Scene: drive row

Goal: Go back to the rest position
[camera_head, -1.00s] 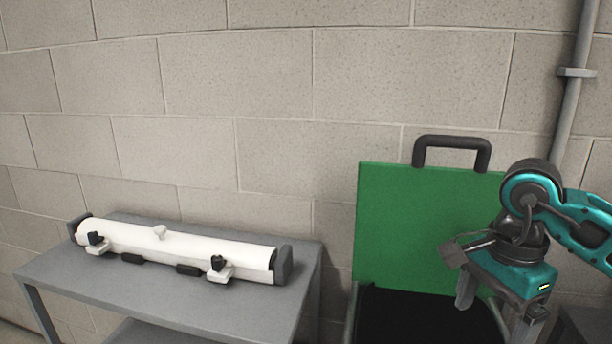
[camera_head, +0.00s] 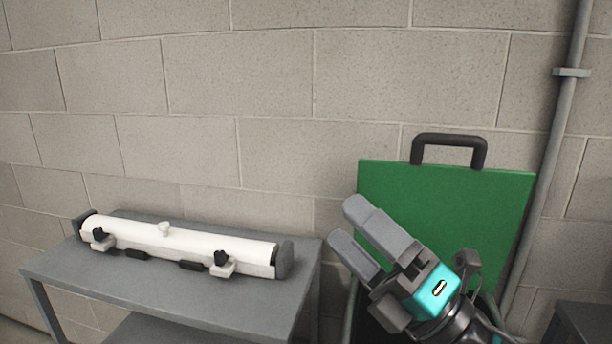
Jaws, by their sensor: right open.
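My right gripper (camera_head: 357,229) is at the lower right of the head view, in front of the green panel. Its two grey fingers point up and to the left, with a gap between them and nothing held. Its teal and black wrist runs out of the bottom of the view. My left gripper does not show.
A green panel (camera_head: 470,205) with a black handle (camera_head: 449,137) stands against the block wall. A grey pipe (camera_head: 561,120) rises at the right.

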